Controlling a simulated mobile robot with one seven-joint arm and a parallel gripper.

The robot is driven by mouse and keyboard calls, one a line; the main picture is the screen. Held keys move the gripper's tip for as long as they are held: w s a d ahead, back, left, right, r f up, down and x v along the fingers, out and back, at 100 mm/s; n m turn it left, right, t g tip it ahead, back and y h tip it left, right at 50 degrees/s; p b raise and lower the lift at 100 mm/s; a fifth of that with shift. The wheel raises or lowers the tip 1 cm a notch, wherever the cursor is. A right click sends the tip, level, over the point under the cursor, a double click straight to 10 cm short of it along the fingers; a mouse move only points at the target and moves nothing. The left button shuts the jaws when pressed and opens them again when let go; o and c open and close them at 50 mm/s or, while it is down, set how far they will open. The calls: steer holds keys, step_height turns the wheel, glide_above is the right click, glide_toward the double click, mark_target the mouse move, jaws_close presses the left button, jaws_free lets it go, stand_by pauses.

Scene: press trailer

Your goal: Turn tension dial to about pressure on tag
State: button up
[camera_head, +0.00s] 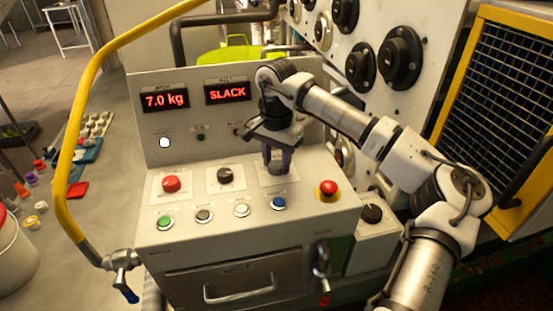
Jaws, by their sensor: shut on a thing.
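My gripper (278,160) points down at the right-hand plate of the console's sloped panel (200,208). Its fingers are shut on a dial there, which they mostly hide. Its label cannot be read. A black dial (225,175) sits on the plate to the left, and a red knob (171,184) farther left. The left display (164,99) reads 7.0 kg. The right display (228,92) reads SLACK, in red. I cannot make out a tag with a pressure on it.
Several push buttons, including a green one (165,223), line the panel's front. A red mushroom button (328,187) stands just right of my gripper. Another black knob (372,213) is on the side box. A yellow rail (72,140) curves along the left.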

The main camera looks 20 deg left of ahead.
steer(key=shift+b, duration=0.3)
steer(key=m+b, duration=0.2)
steer(key=m, duration=0.1)
steer(key=shift+f, duration=0.15)
steer(key=m+b, duration=0.2)
steer(key=shift+m, duration=0.4)
steer(key=m+b, duration=0.1)
steer(key=m, duration=0.2)
steer(key=shift+m, duration=0.3)
steer(key=m+b, duration=0.1)
steer(key=m, duration=0.2)
steer(key=shift+m+b, duration=0.3)
steer(key=shift+b, duration=0.1)
steer(key=m+b, duration=0.1)
steer(key=m, duration=0.5)
steer(key=shift+b, duration=0.35)
steer(key=m, duration=0.3)
steer(key=m+b, duration=0.1)
steer(key=m, duration=0.2)
steer(key=shift+r+m, duration=0.2)
steer(key=shift+m, duration=0.1)
